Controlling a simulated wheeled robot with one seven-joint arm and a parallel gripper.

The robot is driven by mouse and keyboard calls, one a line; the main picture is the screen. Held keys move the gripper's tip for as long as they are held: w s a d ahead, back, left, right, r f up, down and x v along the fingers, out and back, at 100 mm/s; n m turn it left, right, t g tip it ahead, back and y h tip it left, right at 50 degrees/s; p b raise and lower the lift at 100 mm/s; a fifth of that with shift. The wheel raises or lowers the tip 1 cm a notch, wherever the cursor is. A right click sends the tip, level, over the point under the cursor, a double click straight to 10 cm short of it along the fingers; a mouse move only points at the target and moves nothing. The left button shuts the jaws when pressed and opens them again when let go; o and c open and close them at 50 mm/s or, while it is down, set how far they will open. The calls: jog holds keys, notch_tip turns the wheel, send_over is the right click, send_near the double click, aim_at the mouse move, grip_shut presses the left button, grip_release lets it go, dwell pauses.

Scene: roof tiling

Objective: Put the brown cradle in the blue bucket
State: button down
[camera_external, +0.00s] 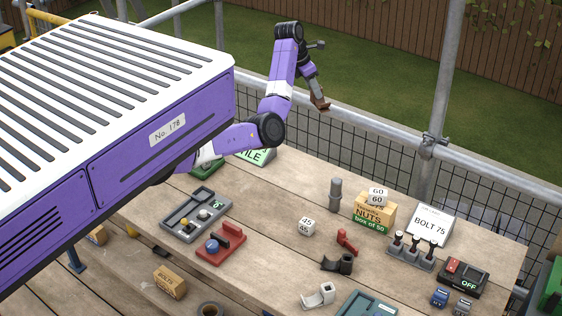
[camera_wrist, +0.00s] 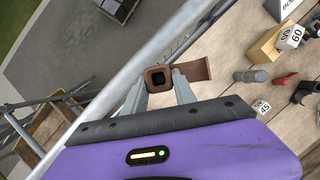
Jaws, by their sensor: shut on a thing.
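My gripper (camera_external: 315,90) is raised beyond the far side of the workbench, near the scaffold rail in the picture. It is shut on the brown cradle (camera_external: 321,103), which is held up clear of the bench. In the wrist view the brown cradle (camera_wrist: 196,69) sits between the fingertips of my gripper (camera_wrist: 160,84). It has a square socket end with a dark hole, and a flat brown part reaches to the right. I do not see a blue bucket in either view.
A metal scaffold rail (camera_external: 380,134) with mesh runs along the bench's far side, and an upright pole (camera_external: 437,110) stands at right.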

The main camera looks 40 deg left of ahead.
jog(key=s+a+n+y+p, duration=0.1)
jog(key=s+a+n, duration=0.25)
jog(key=a, duration=1.25)
jog(key=s+a+n+y, duration=0.15)
jog(key=s+a, duration=0.25)
jog(key=a, duration=1.3)
jog(key=s+a+n+y+p, duration=0.2)
jog(key=s+a+n, duration=0.4)
jog(key=s+a, duration=1.55)
jog(key=shift+w+a+f+p, duration=0.2)
jog(key=shift+w+f, duration=0.15)
jog(key=shift+f, duration=3.85)
jog(key=shift+w+a+f+p, duration=0.1)
jog(key=shift+w+a+f, duration=0.2)
jog(key=shift+f, duration=3.85)
jog(key=shift+w+a+f+p, duration=0.15)
jog(key=shift+w+f, duration=0.25)
jog(key=shift+f, duration=3.8)
